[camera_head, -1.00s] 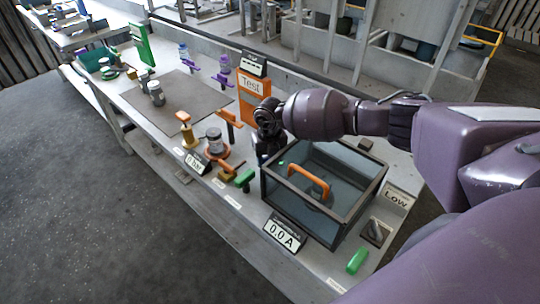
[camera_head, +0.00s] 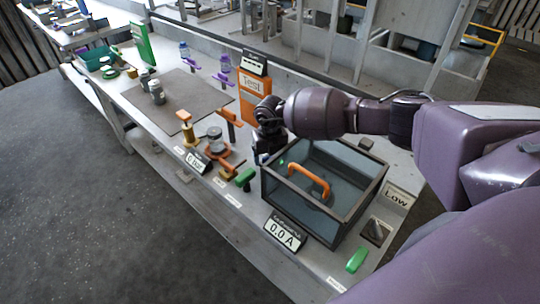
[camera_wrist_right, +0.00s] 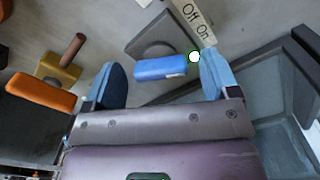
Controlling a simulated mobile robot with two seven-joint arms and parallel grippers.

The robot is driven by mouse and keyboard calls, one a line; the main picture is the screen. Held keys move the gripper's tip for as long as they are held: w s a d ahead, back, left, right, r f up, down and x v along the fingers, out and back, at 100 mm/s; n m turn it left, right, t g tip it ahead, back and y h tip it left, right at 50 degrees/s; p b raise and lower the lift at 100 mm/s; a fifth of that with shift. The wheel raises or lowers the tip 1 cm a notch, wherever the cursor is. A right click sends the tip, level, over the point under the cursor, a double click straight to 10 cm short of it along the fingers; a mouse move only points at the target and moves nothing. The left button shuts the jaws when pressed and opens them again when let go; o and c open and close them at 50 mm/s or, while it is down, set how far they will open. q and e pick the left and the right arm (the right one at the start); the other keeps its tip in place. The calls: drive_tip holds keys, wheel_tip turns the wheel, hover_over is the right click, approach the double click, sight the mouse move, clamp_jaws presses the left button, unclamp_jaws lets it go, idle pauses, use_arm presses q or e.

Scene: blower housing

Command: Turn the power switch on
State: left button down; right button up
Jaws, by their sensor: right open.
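The power switch shows in the right wrist view as a blue bar handle (camera_wrist_right: 160,68) on a grey round base. A label plate reading "Off On" (camera_wrist_right: 195,22) is beside it. A small round white light with a green rim (camera_wrist_right: 195,57) sits at the handle's right end. My right gripper (camera_wrist_right: 158,82) is open, with one blue finger on each side of the handle and a visible gap on the left. I cannot tell whether the right finger touches it. In the head view my right gripper (camera_head: 268,152) is low over the bench, and the switch is hidden. My left gripper is not in view.
A glass-walled box (camera_head: 345,205) with an orange handle (camera_head: 308,181) stands right beside my right gripper. An orange "Test" panel (camera_head: 252,97) stands behind it. A display (camera_head: 285,233) reads 0.0 A. Valves and a green handle (camera_head: 244,178) lie to the left.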

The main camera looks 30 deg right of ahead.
wheel_tip(320, 180, up, 11)
drive_tip(key=shift+f+p, duration=0.2)
drive_tip(key=shift+p, duration=0.2)
idle(0.5)
